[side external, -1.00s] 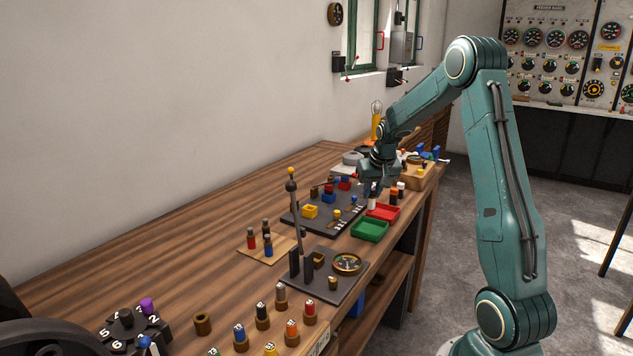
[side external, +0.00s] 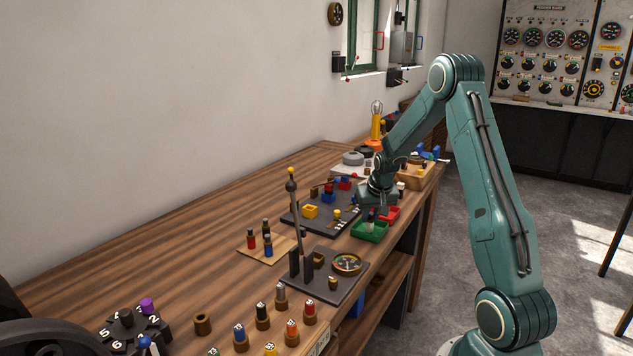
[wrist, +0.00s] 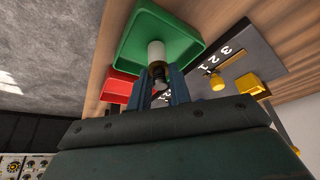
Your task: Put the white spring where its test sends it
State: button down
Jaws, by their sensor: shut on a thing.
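My gripper (side external: 371,208) is over the green tray (side external: 367,236) at the right edge of the bench, pointing down. In the wrist view my gripper (wrist: 160,86) is shut on the white spring (wrist: 157,53), which shows as a pale cylinder with a dark end between the fingers. The spring lies in front of the inside of the green tray (wrist: 138,20) in that view. Whether it touches the tray floor I cannot tell. The red tray (side external: 392,215) is just behind the green one; it also shows in the wrist view (wrist: 117,90).
A dark board with red, blue and yellow blocks (side external: 310,212) lies left of the trays. In front stands a lever fixture with a round gauge (side external: 347,263). A wooden plate with several small cylinders (side external: 267,246) is further left.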

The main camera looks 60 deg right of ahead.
jog(key=shift+f, duration=0.2)
jog(key=c, duration=1.3)
grip_release()
jog(key=shift+r, duration=0.1)
jog(key=v, duration=1.2)
jog(key=shift+r, duration=0.1)
